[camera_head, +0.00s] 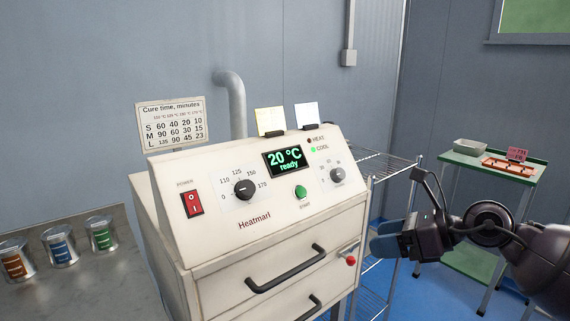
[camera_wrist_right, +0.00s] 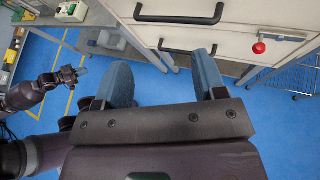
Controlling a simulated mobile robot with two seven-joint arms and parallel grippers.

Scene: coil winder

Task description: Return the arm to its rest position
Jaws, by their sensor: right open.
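My right arm comes in from the right in the head view. Its gripper (camera_head: 380,238) is empty, in front of the lower right side of the cream Heatmarl oven (camera_head: 225,222). In the right wrist view the two blue fingers of the right gripper (camera_wrist_right: 162,68) are spread apart with nothing between them. Blue floor and the oven's drawer fronts show beyond them. My left gripper (camera_wrist_right: 66,77) shows small at the left of the wrist view, and its jaws are too small to judge. The oven display (camera_head: 284,159) reads 20 °C ready.
The upper drawer handle (camera_head: 286,269) and a red knob (camera_head: 350,261) stick out near my right gripper. A wire rack (camera_head: 385,165) stands beside the oven. A green-topped table (camera_head: 465,160) stands at the right. Several tins (camera_head: 60,247) stand at the left. Blue floor between is clear.

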